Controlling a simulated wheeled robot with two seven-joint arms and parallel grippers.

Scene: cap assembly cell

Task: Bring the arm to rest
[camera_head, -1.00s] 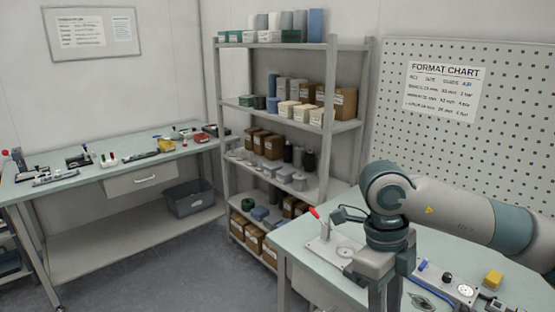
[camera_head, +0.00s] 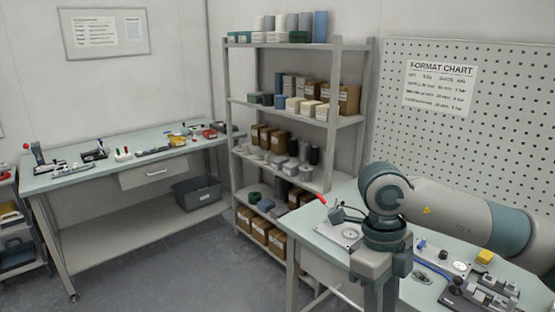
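My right arm comes in from the right edge and bends down at the wrist over the near end of the right-hand table (camera_head: 330,247). My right gripper (camera_head: 380,300) points down at the bottom of the view. Its fingertips run past the picture's lower edge, so I cannot see whether it is open or holds anything. My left arm and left gripper are out of view.
A fixture with a red-tipped lever (camera_head: 348,233) stands on the table left of my wrist. A yellow block (camera_head: 484,257) and fixtures lie to its right. A loaded shelf (camera_head: 287,155) and a workbench (camera_head: 110,164) stand behind. Floor between is clear.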

